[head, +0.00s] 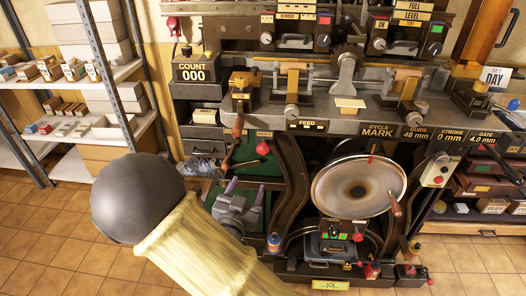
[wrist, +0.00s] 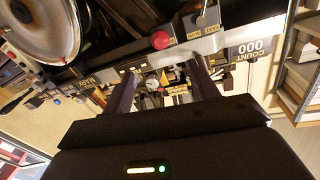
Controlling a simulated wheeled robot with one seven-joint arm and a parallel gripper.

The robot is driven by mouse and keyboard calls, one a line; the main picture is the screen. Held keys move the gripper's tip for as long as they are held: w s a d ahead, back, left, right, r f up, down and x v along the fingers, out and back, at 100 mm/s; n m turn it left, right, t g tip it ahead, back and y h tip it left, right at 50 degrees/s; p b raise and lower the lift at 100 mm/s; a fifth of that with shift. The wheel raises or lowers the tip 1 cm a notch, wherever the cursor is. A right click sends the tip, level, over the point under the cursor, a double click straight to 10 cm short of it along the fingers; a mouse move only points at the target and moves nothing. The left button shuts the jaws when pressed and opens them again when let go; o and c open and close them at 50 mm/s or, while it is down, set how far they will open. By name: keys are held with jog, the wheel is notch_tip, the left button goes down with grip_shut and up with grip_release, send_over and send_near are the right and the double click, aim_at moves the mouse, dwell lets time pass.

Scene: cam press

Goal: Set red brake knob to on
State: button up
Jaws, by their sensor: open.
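The red brake knob (head: 263,147) sits on the front of the machine, below a small label reading something like "BRAKE". It also shows in the wrist view as a round red ball (wrist: 160,40), beyond the fingertips. My gripper (head: 245,184) is in front of and below the knob, with its two dark fingers pointing up toward the machine. In the wrist view my gripper (wrist: 163,72) is open and empty, with the knob apart from both fingers and roughly ahead of the gap. Small plates stand beside the knob there; I cannot read its setting.
The count box (head: 194,72) is up and left. A large metal wheel (head: 357,188) is to the right. A shelf rack (head: 85,85) stands at far left. The tiled floor at lower left is clear.

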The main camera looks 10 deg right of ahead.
aim_at(262, 153)
jog(key=x, duration=1.7)
jog(key=shift+w+d+p, duration=0.15)
jog(key=shift+w+p, duration=0.05)
jog(key=shift+p, duration=0.1)
